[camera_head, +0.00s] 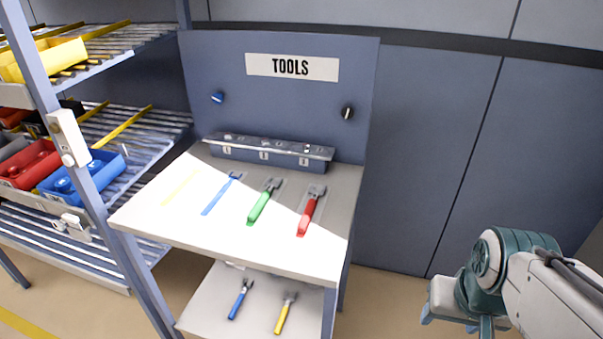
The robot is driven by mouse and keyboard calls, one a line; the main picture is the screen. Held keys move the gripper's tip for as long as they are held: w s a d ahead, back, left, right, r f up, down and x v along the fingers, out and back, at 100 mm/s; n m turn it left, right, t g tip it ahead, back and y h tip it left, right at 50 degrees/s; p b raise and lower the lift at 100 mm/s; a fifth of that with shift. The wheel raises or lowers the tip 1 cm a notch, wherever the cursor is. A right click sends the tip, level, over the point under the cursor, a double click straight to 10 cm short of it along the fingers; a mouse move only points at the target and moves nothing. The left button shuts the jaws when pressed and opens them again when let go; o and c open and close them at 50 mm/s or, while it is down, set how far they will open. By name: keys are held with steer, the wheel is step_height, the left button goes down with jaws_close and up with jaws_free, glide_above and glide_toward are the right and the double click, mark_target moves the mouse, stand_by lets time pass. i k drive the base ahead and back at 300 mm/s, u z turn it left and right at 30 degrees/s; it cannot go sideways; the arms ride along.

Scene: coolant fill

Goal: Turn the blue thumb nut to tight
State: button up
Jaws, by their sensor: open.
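No blue thumb nut can be made out for certain. A small blue knob (217,96) sits on the upright tool board at the upper left, and I cannot tell whether it is the nut. My gripper (450,321) is at the lower right, in front of the bare wall panels and well right of the tool bench. It is open, with nothing seen in it. Its lower end is small and partly cut off by the picture's edge.
A black knob (347,112) is on the board. A lower shelf (205,305) holds two tools. A rack (45,70) with coloured bins stands left.

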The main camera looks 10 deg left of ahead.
mark_target(217, 98)
steer(key=u, duration=1.2)
steer(key=k, duration=0.5)
steer(key=u, duration=1)
steer(key=i, duration=1.95)
steer(key=z, duration=1.2)
steer(key=i, duration=0.45)
steer(key=z, duration=0.45)
